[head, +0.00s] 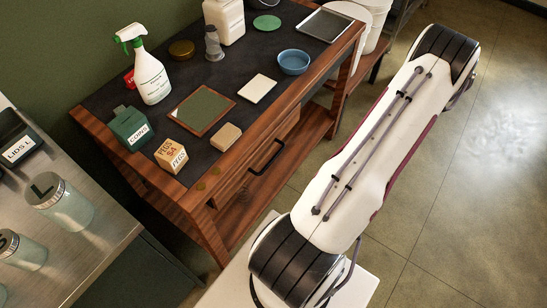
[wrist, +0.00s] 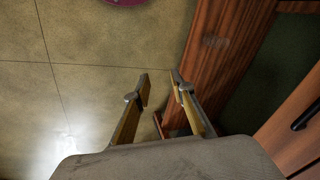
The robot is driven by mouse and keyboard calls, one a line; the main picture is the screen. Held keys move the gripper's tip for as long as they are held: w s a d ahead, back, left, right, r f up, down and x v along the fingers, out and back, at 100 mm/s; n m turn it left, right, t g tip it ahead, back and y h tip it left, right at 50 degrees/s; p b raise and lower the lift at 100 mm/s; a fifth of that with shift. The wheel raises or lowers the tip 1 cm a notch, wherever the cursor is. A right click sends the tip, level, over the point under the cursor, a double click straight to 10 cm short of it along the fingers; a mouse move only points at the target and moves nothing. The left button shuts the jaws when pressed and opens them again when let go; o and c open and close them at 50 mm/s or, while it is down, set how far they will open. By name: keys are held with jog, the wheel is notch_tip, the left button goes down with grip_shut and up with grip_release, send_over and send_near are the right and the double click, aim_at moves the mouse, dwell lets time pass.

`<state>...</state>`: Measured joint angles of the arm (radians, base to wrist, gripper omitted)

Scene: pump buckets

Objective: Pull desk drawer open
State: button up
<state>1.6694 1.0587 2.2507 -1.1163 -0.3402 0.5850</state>
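The wooden desk (head: 190,196) stands left of my arm in the head view. Its drawer front (head: 237,185) bears a black bar handle (head: 267,157) and looks flush with the desk frame. In the wrist view, a wooden front (wrist: 290,135) with a dark handle (wrist: 308,115) is partly visible at the lower right edge. My gripper (wrist: 160,83) is open and empty, its two fingers apart over the floor beside a wooden desk leg (wrist: 215,50). The handle is well to the right of the fingers, not between them. The head view does not show my gripper.
The desktop holds a spray bottle (head: 151,78), a pegs box (head: 171,155), a coins box (head: 131,128), a blue bowl (head: 293,62) and other items. A metal counter (head: 98,222) with jars stands at left. White buckets (head: 372,22) stand behind. Floor (head: 440,190) at right is clear.

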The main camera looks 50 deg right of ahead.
jog(key=w+a+f+m+t, duration=0.1)
jog(key=w+a+f+t, duration=0.1)
jog(key=w+t, duration=0.15)
jog(key=m+t, duration=0.4)
jog(key=t, duration=0.5)
send_near(273, 158)
jog(key=w, duration=0.2)
jog(key=shift+w+d+f, duration=0.1)
jog(key=shift+d+f, duration=0.1)
jog(key=shift+f, duration=0.2)
jog(key=shift+w, duration=0.15)
jog(key=shift+w+f, duration=0.25)
jog(key=shift+w, duration=0.95)
jog(key=shift+w+f, duration=0.3)
jog(key=shift+w, duration=0.95)
jog(key=shift+w+f, duration=0.25)
jog(key=shift+w, duration=0.95)
jog(key=shift+c, duration=0.5)
grip_shut()
